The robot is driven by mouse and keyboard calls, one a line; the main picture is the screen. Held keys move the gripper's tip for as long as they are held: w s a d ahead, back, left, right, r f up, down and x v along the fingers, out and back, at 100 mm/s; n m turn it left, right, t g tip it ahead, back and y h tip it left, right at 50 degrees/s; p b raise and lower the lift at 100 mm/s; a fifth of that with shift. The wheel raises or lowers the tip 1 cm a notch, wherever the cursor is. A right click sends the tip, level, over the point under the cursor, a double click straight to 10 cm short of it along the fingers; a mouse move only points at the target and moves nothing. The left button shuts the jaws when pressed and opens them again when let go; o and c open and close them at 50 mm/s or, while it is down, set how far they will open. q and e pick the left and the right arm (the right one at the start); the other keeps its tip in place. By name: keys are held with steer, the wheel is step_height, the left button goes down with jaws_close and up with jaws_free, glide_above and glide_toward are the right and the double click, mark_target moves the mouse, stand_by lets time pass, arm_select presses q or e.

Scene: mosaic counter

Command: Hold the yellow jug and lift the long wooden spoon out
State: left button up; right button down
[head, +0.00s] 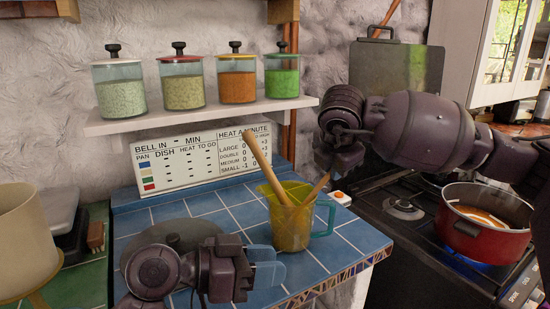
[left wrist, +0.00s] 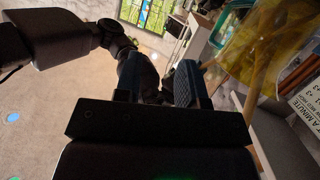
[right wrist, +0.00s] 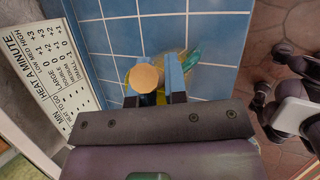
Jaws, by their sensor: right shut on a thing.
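The yellow jug (head: 290,228), see-through with a teal handle (head: 326,217), stands upright on the blue tiled counter. Two wooden handles rise from it: a long thick one (head: 257,152) leaning left, and a thinner one (head: 318,188) leaning right. My right gripper (head: 330,172) is above the jug's right side, shut on the right-leaning handle; a round tan handle end (right wrist: 145,78) shows at its fingers in the right wrist view. My left gripper (head: 272,264) is open at the jug's front left. The jug (left wrist: 270,50) is beside its fingers, not between them. The spoons' lower ends are unclear.
A grey round lid (head: 168,237) lies behind my left gripper. A shelf (head: 200,119) with several jars hangs above the counter. A red pot (head: 484,240) stands on the stove at right. Free tiles (head: 345,250) lie right of the jug.

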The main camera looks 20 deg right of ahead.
mark_target(281, 212)
arm_select(q)
steer(key=w+d+r+m+t+y, duration=0.1)
steer(key=w+d+r+m+y, duration=0.1)
steer(key=w+d+r+y, duration=0.3)
steer(key=w+d+r+m+y, duration=0.2)
steer(key=w+r+y, duration=0.4)
steer(key=w+r, duration=0.15)
steer(key=shift+w+x, duration=0.1)
steer(key=shift+x, duration=3.05)
steer(key=shift+w+x, duration=0.15)
steer(key=shift+x, duration=3)
steer(key=shift+d, duration=0.15)
jaws_close()
jaws_free()
